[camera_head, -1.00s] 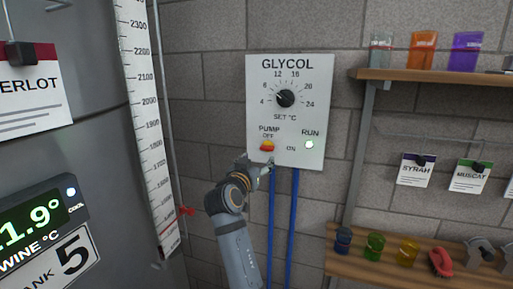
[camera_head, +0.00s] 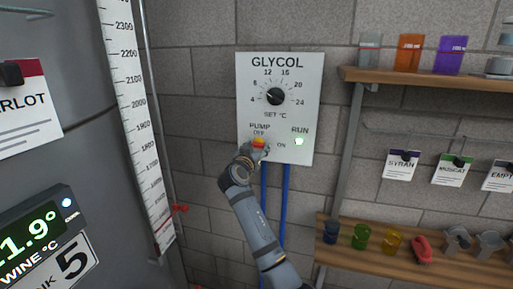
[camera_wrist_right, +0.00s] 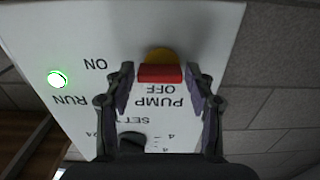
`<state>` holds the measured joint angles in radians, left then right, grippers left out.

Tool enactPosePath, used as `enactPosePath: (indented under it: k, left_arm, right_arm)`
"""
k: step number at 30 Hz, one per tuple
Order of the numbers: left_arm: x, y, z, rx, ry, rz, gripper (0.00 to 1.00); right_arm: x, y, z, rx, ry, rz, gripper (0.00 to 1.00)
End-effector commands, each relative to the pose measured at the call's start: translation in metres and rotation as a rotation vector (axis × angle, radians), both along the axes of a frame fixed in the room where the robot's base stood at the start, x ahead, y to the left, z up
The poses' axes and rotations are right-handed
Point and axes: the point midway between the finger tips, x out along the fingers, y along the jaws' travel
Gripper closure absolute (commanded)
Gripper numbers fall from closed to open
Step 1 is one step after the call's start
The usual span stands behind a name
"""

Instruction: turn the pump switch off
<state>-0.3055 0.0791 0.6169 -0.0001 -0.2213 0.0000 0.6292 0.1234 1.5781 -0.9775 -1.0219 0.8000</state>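The pump switch (camera_head: 259,141), a red handle on a yellow round base, sits low on the white GLYCOL panel (camera_head: 308,95). OFF is printed above it and ON to its right. In the right wrist view, which shows the panel upside down, the red handle (camera_wrist_right: 160,73) lies crosswise. The green RUN light (camera_head: 299,141) is lit. My right gripper (camera_head: 257,149) is at the switch, partly covering it from below. In the wrist view its fingers (camera_wrist_right: 160,82) are apart, one on each side of the handle, with narrow gaps. My left gripper is out of view.
A black temperature dial (camera_head: 275,96) sits above the switch. Blue pipes (camera_head: 285,205) run down below the panel. A steel tank with a level scale (camera_head: 130,110) stands left. Shelves (camera_head: 405,76) with glasses and tags are at right.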

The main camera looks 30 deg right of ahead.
Motion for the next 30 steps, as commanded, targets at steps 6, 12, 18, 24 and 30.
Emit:
enactPosePath:
  k: [6,12,18,24,30]
  left_arm:
    - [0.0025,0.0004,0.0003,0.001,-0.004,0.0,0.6]
    - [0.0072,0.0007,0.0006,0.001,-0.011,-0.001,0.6]
    - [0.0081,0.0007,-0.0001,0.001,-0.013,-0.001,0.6]
    - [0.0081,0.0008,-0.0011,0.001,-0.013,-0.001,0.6]
    - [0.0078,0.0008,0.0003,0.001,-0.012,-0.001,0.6]
  right_arm:
    - [-0.0001,0.0002,-0.0001,0.0,0.0,0.0,0.8]
    - [-0.0002,0.0002,-0.0002,-0.003,0.004,0.0,0.86]
    - [0.0,0.0003,-0.0002,-0.039,0.046,0.0,0.86]
    - [0.0002,0.0003,0.0001,-0.124,0.145,-0.001,0.86]
    - [0.0005,0.0006,0.001,-0.243,0.284,-0.001,0.86]
